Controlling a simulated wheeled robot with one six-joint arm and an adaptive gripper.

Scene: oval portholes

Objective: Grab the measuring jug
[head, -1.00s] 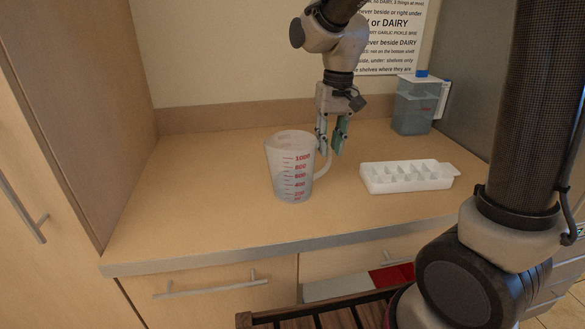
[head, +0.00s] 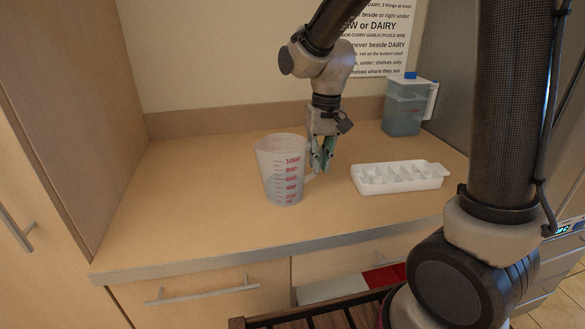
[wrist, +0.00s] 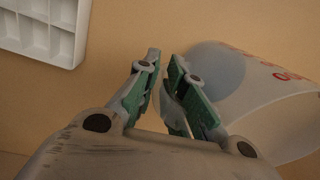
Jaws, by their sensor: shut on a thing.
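The measuring jug (head: 280,172) is translucent with red markings and stands upright on the counter, left of the middle. It also shows at the right of the wrist view (wrist: 262,100). My gripper (head: 322,168) is at the jug's right side, where its handle is, with the fingers pointing down. In the wrist view my gripper (wrist: 165,85) has its green-padded fingers close together, shut on the jug's handle, which is mostly hidden between them.
A white ice cube tray (head: 398,178) lies to the right of the jug. A blue-lidded container (head: 407,106) stands at the back right. The counter (head: 185,180) is clear left of the jug. A wooden slatted rack (head: 330,314) is below the counter's front edge.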

